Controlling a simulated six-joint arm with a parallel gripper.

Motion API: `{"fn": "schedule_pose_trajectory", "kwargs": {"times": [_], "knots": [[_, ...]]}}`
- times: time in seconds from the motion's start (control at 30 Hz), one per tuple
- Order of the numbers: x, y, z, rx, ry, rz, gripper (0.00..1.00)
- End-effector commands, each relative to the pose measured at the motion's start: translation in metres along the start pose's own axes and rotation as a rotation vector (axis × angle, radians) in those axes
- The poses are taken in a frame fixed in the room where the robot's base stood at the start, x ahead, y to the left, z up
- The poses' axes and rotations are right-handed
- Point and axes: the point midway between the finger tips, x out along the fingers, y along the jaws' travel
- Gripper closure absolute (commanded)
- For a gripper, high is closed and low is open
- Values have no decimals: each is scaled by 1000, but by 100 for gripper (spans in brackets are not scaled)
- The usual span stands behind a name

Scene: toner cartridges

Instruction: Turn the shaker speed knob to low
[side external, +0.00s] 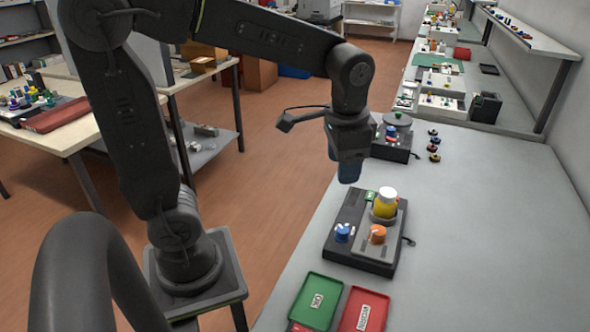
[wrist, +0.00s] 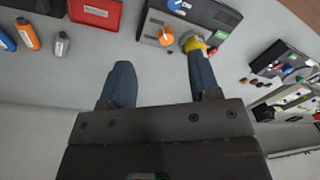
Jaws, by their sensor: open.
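The shaker (side external: 330,245) is a dark box on the grey bench, with a lighter grey plate on top. It carries a blue knob (side external: 342,232) and an orange knob (side external: 378,234); I cannot tell which is the speed knob, and no dial marks are readable. A yellow jar with a white lid (side external: 385,203) stands behind the orange knob. My gripper (side external: 349,172) is open above the shaker's far side. In the wrist view its two blue fingers (wrist: 160,80) are apart and empty. There the orange knob (wrist: 166,36) lies ahead, and the right finger partly covers the yellow jar (wrist: 192,42).
A green tray (side external: 318,301) and a red tray (side external: 364,310) lie in front of the shaker. Another dark device (side external: 393,152) stands behind it, with small dark pieces (side external: 434,145) to its right. The bench right of the shaker is clear. Several bottles (wrist: 28,33) show in the wrist view.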

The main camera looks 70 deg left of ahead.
Motion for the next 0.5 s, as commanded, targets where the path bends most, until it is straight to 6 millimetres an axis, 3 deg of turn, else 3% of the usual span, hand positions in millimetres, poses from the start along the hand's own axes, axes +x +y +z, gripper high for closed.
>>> {"fn": "schedule_pose_trajectory", "kwargs": {"times": [0.5], "knots": [[-22, 20, 57, -140, 251, 6, 43]]}}
